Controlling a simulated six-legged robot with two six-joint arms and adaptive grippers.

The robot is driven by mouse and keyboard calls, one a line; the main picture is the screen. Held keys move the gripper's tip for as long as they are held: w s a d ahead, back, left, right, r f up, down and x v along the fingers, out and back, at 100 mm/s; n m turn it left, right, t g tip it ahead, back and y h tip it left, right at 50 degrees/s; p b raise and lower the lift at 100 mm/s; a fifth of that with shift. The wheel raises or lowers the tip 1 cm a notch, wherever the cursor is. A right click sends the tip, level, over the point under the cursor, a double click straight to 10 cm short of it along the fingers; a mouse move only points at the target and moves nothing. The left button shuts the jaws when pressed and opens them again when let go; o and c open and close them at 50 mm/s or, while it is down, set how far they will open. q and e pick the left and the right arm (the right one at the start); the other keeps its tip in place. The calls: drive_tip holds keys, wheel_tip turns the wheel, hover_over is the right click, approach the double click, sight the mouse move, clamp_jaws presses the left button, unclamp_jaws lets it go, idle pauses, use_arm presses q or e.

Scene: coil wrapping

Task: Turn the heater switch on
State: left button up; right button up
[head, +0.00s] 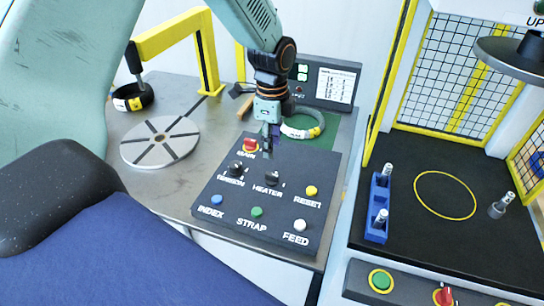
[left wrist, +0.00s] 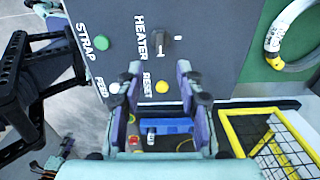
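The heater switch (head: 272,178) is a black knob above the HEATER label on the dark control panel (head: 232,215). In the left wrist view the knob (left wrist: 162,40) shows beside its label, in front of my fingertips. I cannot tell for sure which setting it points to. My left gripper (head: 270,136) hangs over the back of the panel, close behind the knob. In the left wrist view its two fingers (left wrist: 158,72) are apart with nothing between them, and the knob is clear of both. My right gripper is not seen.
A red MAIN knob (head: 250,146), a tension knob (head: 236,167) and a yellow RESET button (head: 311,190) are near the heater switch. Index, strap and feed buttons line the panel's front. A wrapped coil (head: 303,126) lies on a green mat behind. A turntable (head: 158,142) stands left.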

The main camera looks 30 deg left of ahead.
use_arm(q)
drive_tip(key=shift+r, duration=1.05)
